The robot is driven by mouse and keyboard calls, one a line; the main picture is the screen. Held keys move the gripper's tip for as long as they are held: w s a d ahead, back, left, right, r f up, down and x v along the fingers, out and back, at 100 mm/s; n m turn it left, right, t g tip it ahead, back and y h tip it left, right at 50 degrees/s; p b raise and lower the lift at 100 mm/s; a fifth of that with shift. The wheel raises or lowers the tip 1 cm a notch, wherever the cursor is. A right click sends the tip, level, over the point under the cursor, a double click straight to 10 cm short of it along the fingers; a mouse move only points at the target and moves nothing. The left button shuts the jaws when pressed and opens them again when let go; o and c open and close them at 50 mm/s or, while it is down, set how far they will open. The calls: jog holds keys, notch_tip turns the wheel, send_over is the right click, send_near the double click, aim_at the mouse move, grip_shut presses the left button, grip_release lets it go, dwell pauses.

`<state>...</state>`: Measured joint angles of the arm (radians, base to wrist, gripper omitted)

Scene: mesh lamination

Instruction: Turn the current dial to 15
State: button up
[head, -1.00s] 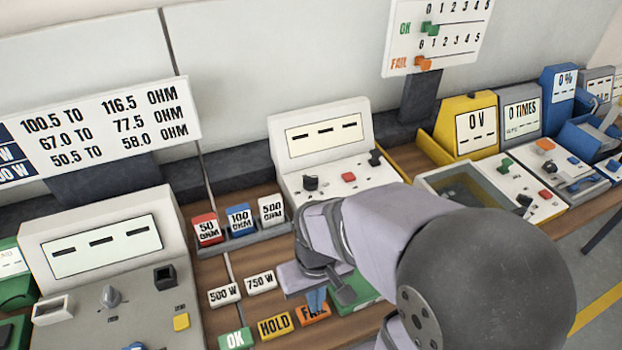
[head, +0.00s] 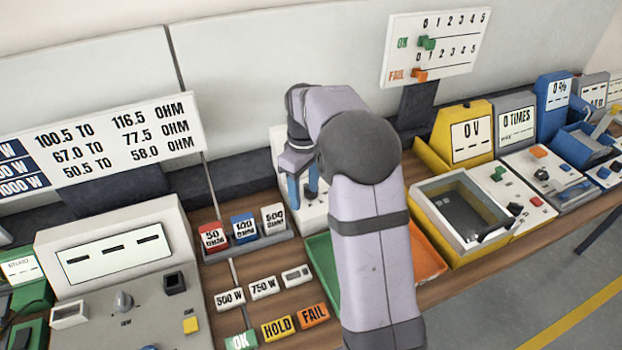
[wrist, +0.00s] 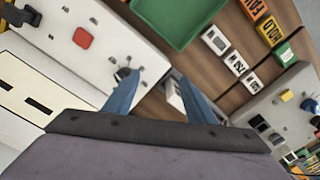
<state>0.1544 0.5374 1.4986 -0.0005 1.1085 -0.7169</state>
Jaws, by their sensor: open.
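The white instrument (head: 279,150) at the middle back is largely hidden by my arm in the head view. In the wrist view its panel (wrist: 95,65) shows a red button (wrist: 83,38) and a small dark dial (wrist: 122,73); I cannot read its setting. My gripper (head: 303,196) points down over this panel with its blue fingers apart and nothing seen between them. In the wrist view my gripper (wrist: 158,78) has its left fingertip close to the dial; I cannot tell whether they touch. Another knob (head: 122,301) sits on the grey instrument at left.
A holder with ohm blocks (head: 243,229) stands just left of the white instrument. Watt blocks (head: 263,287) and OK, HOLD and FAIL blocks (head: 278,328) lie in front. Green (head: 322,266) and orange (head: 428,256) trays flank my arm. A yellow instrument (head: 462,132) stands at right.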

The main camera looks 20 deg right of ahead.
jog(key=w+d+n, duration=0.1)
jog(key=w, duration=0.1)
jog(key=w+d+r+p, duration=0.1)
jog(key=w+d, duration=0.1)
jog(key=w+d+n, duration=0.1)
jog(key=w, duration=0.1)
jog(key=shift+w+d+r+n+p, duration=0.2)
jog(key=shift+n+p, duration=0.1)
jog(key=shift+p, duration=0.1)
jog(key=shift+f+p, duration=1.3)
jog(key=shift+f, duration=2.4)
jog(key=c, duration=1)
